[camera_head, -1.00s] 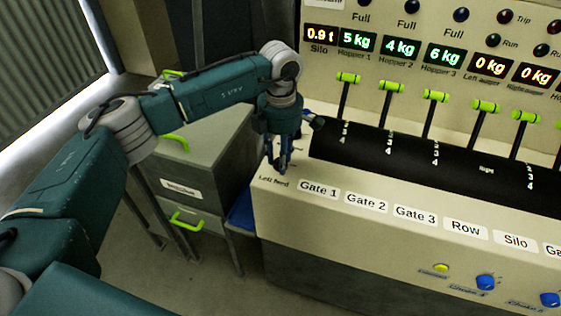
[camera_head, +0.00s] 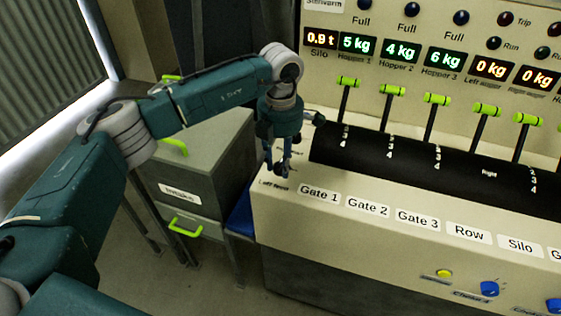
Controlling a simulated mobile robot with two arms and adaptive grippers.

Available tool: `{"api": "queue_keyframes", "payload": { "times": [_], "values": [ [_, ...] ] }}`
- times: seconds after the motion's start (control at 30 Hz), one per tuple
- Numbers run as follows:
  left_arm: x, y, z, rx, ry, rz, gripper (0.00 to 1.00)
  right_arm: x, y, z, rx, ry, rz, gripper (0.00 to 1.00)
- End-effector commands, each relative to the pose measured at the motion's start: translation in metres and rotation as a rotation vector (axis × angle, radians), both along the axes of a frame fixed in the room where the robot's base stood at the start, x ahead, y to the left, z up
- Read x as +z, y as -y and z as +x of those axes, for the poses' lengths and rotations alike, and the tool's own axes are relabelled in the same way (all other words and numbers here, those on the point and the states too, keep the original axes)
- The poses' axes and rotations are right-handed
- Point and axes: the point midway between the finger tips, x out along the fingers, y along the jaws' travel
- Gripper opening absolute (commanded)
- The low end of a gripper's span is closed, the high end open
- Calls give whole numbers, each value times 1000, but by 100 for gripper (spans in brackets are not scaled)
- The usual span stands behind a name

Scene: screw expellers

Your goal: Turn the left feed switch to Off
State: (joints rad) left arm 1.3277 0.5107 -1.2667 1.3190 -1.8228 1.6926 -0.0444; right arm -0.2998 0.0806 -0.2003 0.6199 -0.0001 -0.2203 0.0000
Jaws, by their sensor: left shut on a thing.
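The left feed switch sits at the left end of the cream control panel (camera_head: 285,219), above its "Left Feed" label (camera_head: 272,185). My left gripper (camera_head: 281,169) points down over that spot and hides the switch almost fully. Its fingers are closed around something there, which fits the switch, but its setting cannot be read. My right gripper is not in view.
A row of green-topped levers (camera_head: 348,83) rises from the black curved strip right of my gripper. Lit displays (camera_head: 357,45) are on the wall panel above. A grey drawer cabinet (camera_head: 195,165) stands left of the panel.

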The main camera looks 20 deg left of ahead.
Motion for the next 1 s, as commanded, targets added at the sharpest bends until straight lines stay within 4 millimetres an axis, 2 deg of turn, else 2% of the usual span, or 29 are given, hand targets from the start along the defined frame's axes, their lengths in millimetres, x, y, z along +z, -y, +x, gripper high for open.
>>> {"api": "queue_keyframes", "payload": {
  "times": [0.03, 0.07, 0.13, 0.43, 0.57, 1.0],
  "values": [
    [3, -1, 3, 5, 8, -2, 4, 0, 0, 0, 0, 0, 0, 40],
    [3, -1, 3, 5, 8, -2, 36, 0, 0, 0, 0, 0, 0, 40],
    [3, -1, 2, 4, 7, -2, 49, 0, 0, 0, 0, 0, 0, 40],
    [2, 0, 1, 2, 4, -1, 49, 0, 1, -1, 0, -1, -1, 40],
    [12, 0, 1, 1, 4, -1, 49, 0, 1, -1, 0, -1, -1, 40],
    [99, 0, 2, 3, 7, -2, 49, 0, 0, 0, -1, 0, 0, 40]
  ]
}}
